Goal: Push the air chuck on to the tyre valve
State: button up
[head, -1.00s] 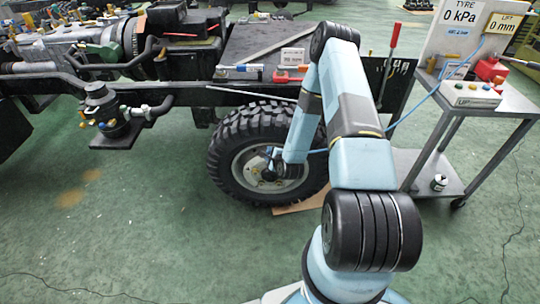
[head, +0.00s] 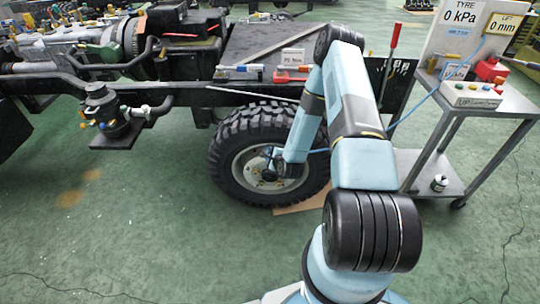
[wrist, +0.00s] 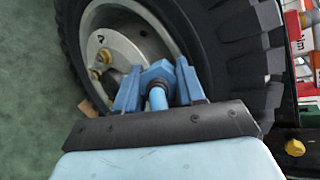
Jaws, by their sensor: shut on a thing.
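The tyre (head: 226,142) stands upright on the truck chassis, its light rim facing me. My gripper (head: 273,159) reaches in front of the rim, low beside its hub. In the wrist view, my gripper (wrist: 157,88) has its blue fingers shut on the blue air chuck (wrist: 157,74), whose front end points towards the rim. The tyre (wrist: 235,55) and grey rim (wrist: 120,48) lie just beyond it. The tyre valve is hidden behind the chuck and fingers, so I cannot tell whether they touch. The tyre display (head: 460,15) reads 0 kPa.
A blue hose (head: 414,107) runs from the trolley (head: 500,112) at the right towards my arm. The black chassis rail (head: 185,92) lies above and beside the wheel. A control box (head: 470,95) sits on the trolley. The green floor (head: 150,220) at the left is clear.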

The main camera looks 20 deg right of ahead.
jog(key=shift+w+d+f, duration=0.15)
jog(key=shift+w+f, duration=0.2)
jog(key=shift+w, duration=0.15)
jog(key=shift+w+d+f, duration=0.15)
jog(key=shift+w+f, duration=0.2)
jog(key=shift+w, duration=0.15)
jog(key=o, duration=1.2)
jog(key=v, duration=1.3)
jog(key=shift+s+d+r, duration=0.1)
jog(key=shift+s+r, duration=0.1)
jog(key=shift+s, duration=0.1)
